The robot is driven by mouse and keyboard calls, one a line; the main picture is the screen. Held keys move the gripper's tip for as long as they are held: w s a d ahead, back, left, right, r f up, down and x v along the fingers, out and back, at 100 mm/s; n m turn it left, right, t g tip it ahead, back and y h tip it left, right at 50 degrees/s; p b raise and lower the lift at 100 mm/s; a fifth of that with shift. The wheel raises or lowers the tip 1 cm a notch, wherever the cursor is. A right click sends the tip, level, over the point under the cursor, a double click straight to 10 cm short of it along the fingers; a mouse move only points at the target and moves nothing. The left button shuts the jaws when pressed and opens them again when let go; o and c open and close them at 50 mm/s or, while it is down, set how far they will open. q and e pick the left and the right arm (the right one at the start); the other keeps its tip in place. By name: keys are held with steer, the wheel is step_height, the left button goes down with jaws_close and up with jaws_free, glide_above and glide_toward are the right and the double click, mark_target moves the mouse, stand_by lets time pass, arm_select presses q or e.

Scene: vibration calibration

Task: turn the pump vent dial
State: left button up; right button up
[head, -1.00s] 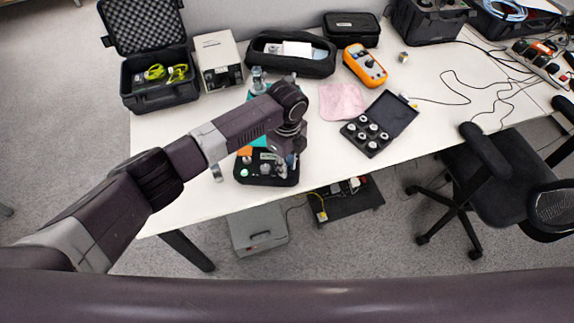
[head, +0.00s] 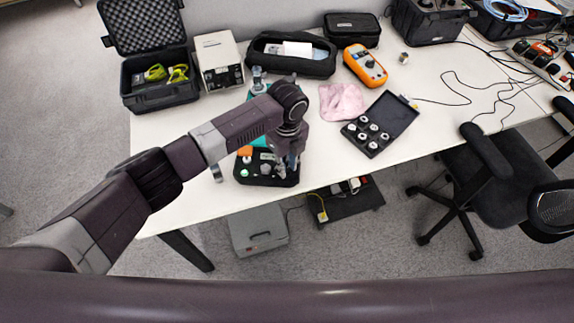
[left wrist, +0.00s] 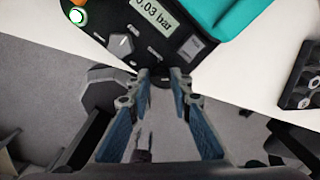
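The pump (head: 262,180) is a dark unit with a teal part, near the table's front edge. In the left wrist view its panel (left wrist: 155,45) carries a display (left wrist: 155,15) reading 0.03 bar, a lit green button (left wrist: 77,17) and a grey faceted knob (left wrist: 122,45). I cannot tell for sure which control is the vent dial. My left gripper (head: 292,163) points down over the panel's right part; in the wrist view its blue fingers (left wrist: 160,78) are apart at the panel's lower edge, right of and below that knob. Whether they touch anything is unclear. My right gripper is out of view.
An open black case (head: 380,125) with several small round pieces, a pink cloth (head: 342,102) and an orange meter (head: 365,65) lie to the right. A white instrument (head: 219,60) and an open case (head: 158,92) stand at the back left. The table front right of the pump is clear.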

mark_target(287, 169)
arm_select(q)
steer(key=o, duration=0.3)
step_height(287, 169, up, 12)
stand_by(0.6)
stand_by(0.3)
